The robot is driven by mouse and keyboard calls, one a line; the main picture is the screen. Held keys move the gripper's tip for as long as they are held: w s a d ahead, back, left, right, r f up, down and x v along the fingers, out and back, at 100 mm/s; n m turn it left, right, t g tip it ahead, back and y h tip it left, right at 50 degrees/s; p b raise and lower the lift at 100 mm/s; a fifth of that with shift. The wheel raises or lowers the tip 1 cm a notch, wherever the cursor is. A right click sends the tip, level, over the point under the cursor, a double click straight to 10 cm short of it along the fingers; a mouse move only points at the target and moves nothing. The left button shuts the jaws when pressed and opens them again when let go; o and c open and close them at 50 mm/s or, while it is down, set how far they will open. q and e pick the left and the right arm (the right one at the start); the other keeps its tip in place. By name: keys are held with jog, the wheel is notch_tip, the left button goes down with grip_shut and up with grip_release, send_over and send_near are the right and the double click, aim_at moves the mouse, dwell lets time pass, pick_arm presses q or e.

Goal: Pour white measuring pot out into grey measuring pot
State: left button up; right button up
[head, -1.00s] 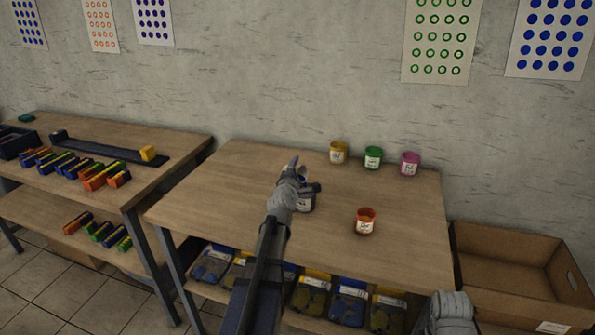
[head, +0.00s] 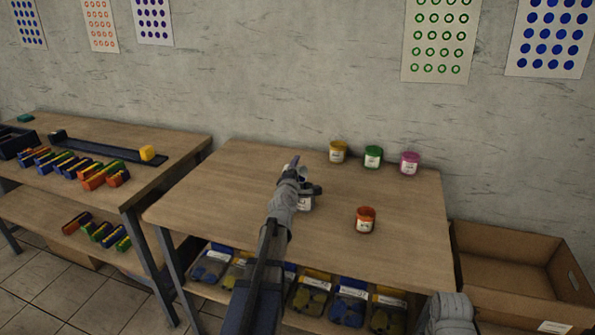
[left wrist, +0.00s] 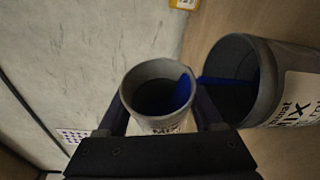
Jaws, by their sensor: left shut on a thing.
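In the left wrist view my left gripper (left wrist: 157,112) is shut around a small pale-grey pot (left wrist: 152,124), which I take to be the white measuring pot. Blue liquid is inside at its rim, and a blue streak crosses from it into the mouth of a larger grey pot (left wrist: 268,100) labelled MIX. The held pot is tilted toward that pot. In the head view my left gripper (head: 303,178) is above the table, just over the grey pot (head: 306,203), and mostly hides the held pot.
An orange-red pot (head: 366,220) stands right of the grey pot. Yellow (head: 338,152), green (head: 373,157) and magenta (head: 410,163) pots stand along the back of the table (head: 240,190). The table's left part is clear. A cardboard box (head: 510,270) is at right.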

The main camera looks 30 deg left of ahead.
pick_arm(q)
jog(key=shift+d+m+b, duration=0.1)
jog(key=shift+m+b, duration=0.25)
jog(key=shift+m, duration=0.15)
dwell(0.9)
jog(key=shift+d+r+m+t+y+b, duration=0.25)
jog(key=shift+r+m+t+y+b, duration=0.2)
jog(key=shift+m, duration=0.45)
dwell(1.5)
jog(key=shift+d+r+m+t+b, duration=0.2)
jog(key=shift+d+m+t+b, duration=0.2)
jog(key=shift+m, duration=0.55)
jog(key=shift+d+r+m+t+b, duration=0.25)
jog(key=shift+m+t, duration=0.2)
jog(key=shift+m, duration=0.5)
dwell(2.3)
